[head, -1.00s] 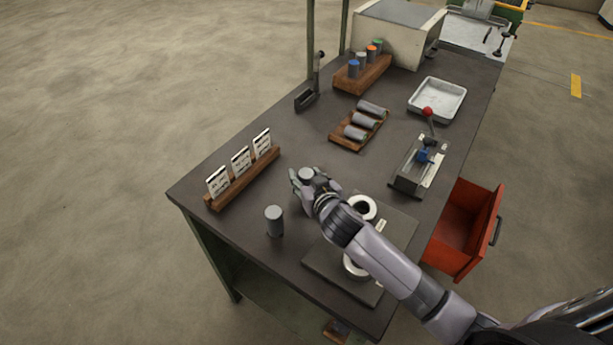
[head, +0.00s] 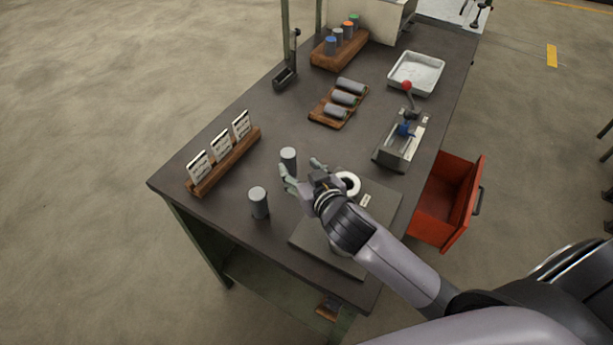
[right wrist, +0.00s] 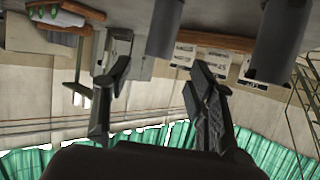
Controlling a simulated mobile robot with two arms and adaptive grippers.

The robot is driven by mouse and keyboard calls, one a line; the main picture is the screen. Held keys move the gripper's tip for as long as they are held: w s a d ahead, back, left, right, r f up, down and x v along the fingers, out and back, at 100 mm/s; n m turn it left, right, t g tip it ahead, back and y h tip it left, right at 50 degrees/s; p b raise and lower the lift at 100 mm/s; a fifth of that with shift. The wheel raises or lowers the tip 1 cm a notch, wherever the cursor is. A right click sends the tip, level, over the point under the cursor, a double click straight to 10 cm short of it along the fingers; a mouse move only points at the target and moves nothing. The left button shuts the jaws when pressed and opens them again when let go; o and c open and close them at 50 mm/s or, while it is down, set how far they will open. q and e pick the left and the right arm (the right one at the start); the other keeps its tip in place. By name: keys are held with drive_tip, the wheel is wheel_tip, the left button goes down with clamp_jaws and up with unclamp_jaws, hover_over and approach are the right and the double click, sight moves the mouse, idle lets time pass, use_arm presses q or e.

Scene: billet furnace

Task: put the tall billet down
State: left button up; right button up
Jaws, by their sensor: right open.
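Two plain grey billets stand upright on the dark bench: one (head: 288,160) just beyond my right gripper, the other (head: 259,203) nearer the bench's left edge. They look alike in size, so I cannot tell which is the tall one. My right gripper (head: 303,176) is open and empty, its fingers pointing toward the farther billet and apart from it. In the upside-down right wrist view, the open fingers (right wrist: 155,95) have nothing between them; one billet (right wrist: 164,28) shows beyond the gap and another (right wrist: 280,45) at the right. My left gripper is not in view.
A dark plate (head: 330,258) with a white ring (head: 348,183) lies under my right arm. A wooden card rack (head: 225,164) stands left. Lying billets on a wooden tray (head: 322,118), a lever fixture (head: 388,157), a metal tray (head: 398,84) and an open red drawer (head: 460,240) are beyond.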

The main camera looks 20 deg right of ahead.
drive_tip(key=shift+v, duration=1.65)
